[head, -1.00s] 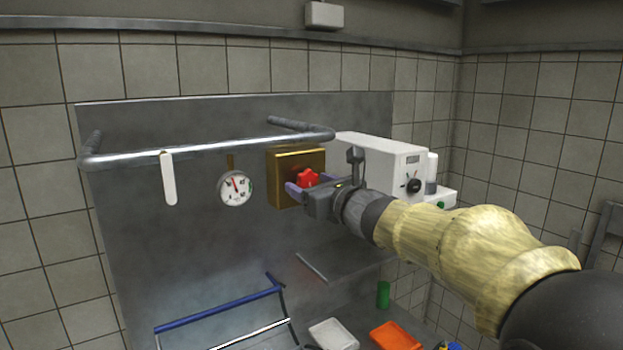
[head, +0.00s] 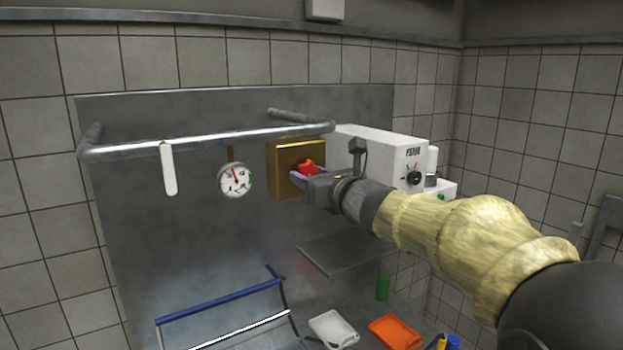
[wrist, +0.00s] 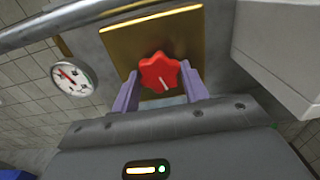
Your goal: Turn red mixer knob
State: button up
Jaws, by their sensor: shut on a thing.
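The red mixer knob (head: 309,167) sits on a brass-coloured box (head: 283,157) fixed to the steel back panel. In the wrist view the knob (wrist: 160,72) is star-shaped, with a white mark pointing down and slightly right, in front of the brass plate (wrist: 143,42). My gripper (head: 309,173) reaches in from the right. Its purple fingers (wrist: 159,92) stand one on each side of the knob and are shut on it. The contact of the fingertips with the knob is partly hidden in the head view.
A round gauge (head: 235,179) and a white tag (head: 168,170) hang left of the box, below a metal rail (head: 210,142). A white machine (head: 385,157) stands close on the right. Below are a shelf (head: 345,250), a white tray (head: 333,329) and an orange tray (head: 396,330).

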jog(key=shift+s+a+m+b, duration=0.1)
jog(key=shift+m+b, duration=0.7)
jog(key=shift+m, duration=3.7)
jog(key=o, duration=1)
jog(key=b+v, duration=0.5)
jog(key=v, duration=1.2)
